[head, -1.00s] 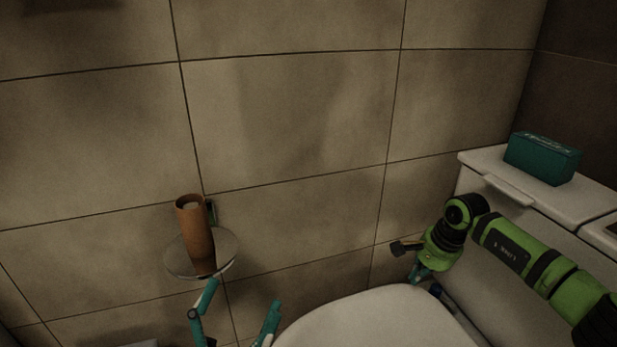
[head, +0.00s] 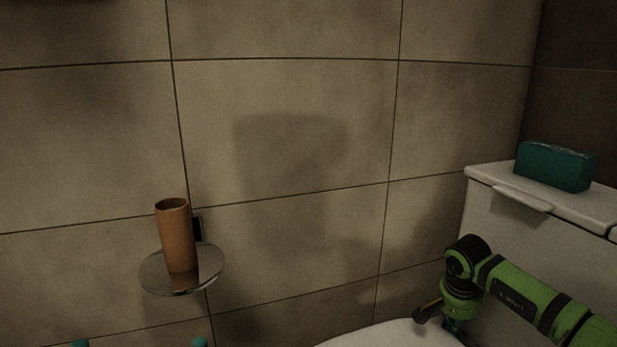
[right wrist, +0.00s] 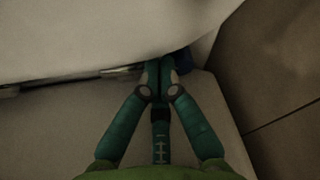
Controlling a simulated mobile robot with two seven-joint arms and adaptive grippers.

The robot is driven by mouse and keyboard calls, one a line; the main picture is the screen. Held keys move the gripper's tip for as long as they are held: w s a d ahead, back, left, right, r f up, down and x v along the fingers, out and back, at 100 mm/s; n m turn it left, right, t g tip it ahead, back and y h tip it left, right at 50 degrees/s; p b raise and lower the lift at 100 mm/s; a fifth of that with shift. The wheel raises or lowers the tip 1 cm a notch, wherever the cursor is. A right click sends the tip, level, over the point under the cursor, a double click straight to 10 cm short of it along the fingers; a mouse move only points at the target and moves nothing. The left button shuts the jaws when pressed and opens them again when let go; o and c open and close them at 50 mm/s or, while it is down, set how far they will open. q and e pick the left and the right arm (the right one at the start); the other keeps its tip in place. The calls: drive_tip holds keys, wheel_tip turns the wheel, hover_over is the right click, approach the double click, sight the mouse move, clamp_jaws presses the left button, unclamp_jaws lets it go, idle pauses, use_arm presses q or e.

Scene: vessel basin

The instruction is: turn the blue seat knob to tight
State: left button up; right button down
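A small blue patch, likely the seat knob (right wrist: 184,61), shows under the rim of the white toilet in the right wrist view, just beyond and to the right of my fingertips. My right gripper (right wrist: 160,70) has its teal fingers drawn together at the tips, close beside the blue patch. I cannot tell whether the tips touch it. In the head view my right gripper (head: 453,328) is mostly hidden behind the toilet seat (head: 390,336). The knob is out of sight there. Two teal fingertips of my left gripper (head: 140,343) show wide apart at the bottom edge, with nothing between them.
A cardboard tube (head: 176,238) stands on a round metal wall shelf (head: 185,284) at the left. A teal box (head: 553,167) sits on the white cistern (head: 500,184) at the right. Tiled wall closes off the back.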

drive_tip(key=shift+f, duration=0.6)
drive_tip(key=shift+w, duration=0.25)
drive_tip(key=shift+r, duration=0.1)
idle(0.5)
